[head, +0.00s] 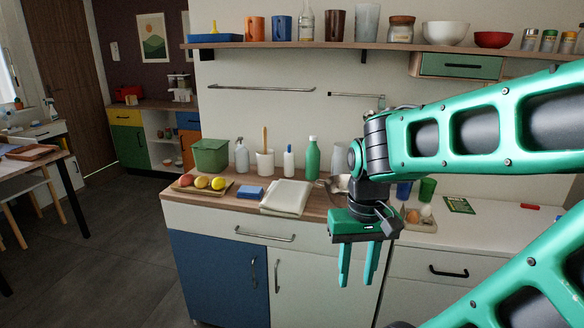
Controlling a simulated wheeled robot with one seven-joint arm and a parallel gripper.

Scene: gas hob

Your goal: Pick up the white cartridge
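A slim white cylinder with a blue top (289,161) stands upright at the back of the wooden counter; it may be the white cartridge, but I cannot tell for sure. It stands between a white utensil pot (265,164) and a green bottle (312,159). My gripper (356,282) points down in front of the counter, to the right of the white cylinder and lower in the picture. Its two green fingers are apart with nothing between them.
A folded cloth (286,197), a blue sponge (250,192) and a fruit tray (190,189) lie along the counter's front. A green bin (211,155) and a pump bottle (242,157) stand behind. A shelf (290,45) with cups and jars runs above. The floor at left is clear.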

